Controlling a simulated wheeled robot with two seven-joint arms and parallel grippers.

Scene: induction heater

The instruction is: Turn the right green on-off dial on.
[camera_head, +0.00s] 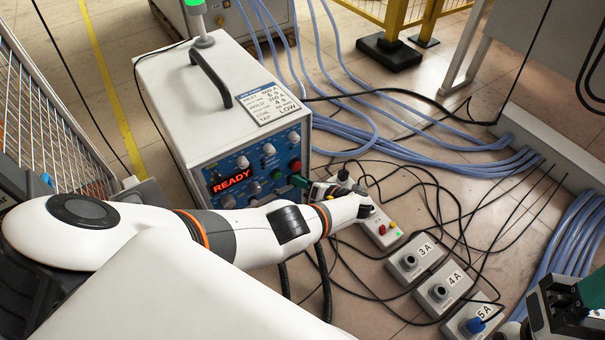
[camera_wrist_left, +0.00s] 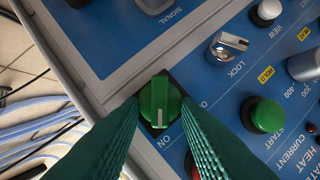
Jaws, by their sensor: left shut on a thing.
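A green dial (camera_wrist_left: 159,98) with a pale pointer line sits on a dark square plate on the blue control panel, in the left wrist view. The line runs almost straight up and down in that picture, and an "ON" label shows below right of the dial. My left gripper (camera_wrist_left: 160,112) has its green ribbed fingers on both sides of this dial and is shut on it. In the head view my left gripper (camera_head: 299,181) is at the panel's lower right, and the dial cannot be made out there. My right gripper (camera_head: 578,300) is partly in view at the lower right, away from the panel.
The heater cabinet (camera_head: 165,95) shows "READY". Grey boxes (camera_head: 414,259), black cables and blue hoses (camera_head: 450,160) cover the floor.

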